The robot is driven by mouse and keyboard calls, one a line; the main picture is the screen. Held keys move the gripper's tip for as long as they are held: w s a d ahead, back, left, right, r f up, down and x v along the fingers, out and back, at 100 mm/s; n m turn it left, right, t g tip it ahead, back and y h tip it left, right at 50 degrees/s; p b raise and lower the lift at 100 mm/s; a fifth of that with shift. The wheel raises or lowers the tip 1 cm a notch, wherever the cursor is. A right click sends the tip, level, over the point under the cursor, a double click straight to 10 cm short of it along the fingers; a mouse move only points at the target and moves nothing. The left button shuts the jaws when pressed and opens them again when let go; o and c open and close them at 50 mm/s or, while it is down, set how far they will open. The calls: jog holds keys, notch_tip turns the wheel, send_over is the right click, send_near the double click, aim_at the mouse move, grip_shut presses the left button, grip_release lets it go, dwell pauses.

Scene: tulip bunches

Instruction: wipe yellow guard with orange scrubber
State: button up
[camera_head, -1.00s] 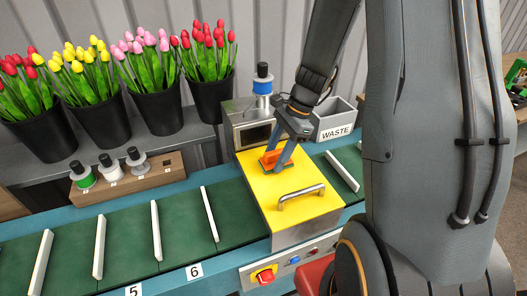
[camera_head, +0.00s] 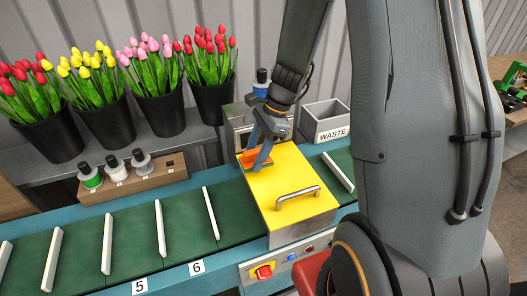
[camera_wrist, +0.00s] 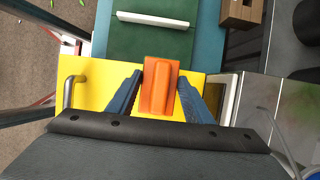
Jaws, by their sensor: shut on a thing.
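The yellow guard (camera_head: 287,181) is a flat-topped cover over the green conveyor, with a metal handle (camera_head: 298,197) near its front edge. It also shows in the wrist view (camera_wrist: 90,92). My gripper (camera_head: 259,160) is shut on the orange scrubber (camera_head: 251,155) at the back left part of the guard's top. In the wrist view the scrubber (camera_wrist: 159,86) sits between the two blue fingers, close to the guard's edge beside the conveyor. The scrubber's underside is hidden, so I cannot tell for sure whether it touches the guard.
A grey WASTE bin (camera_head: 325,122) stands behind the guard. A wooden block (camera_head: 135,178) with several stamp-like tools is at left. Black buckets of tulips (camera_head: 157,113) line the back shelf. A red button (camera_head: 264,271) is on the front panel. White dividers (camera_head: 212,212) stand along the conveyor.

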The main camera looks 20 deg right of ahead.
jog(key=shift+r+p, duration=1.85)
jog(key=shift+r, duration=0.45)
jog(key=shift+s, duration=0.15)
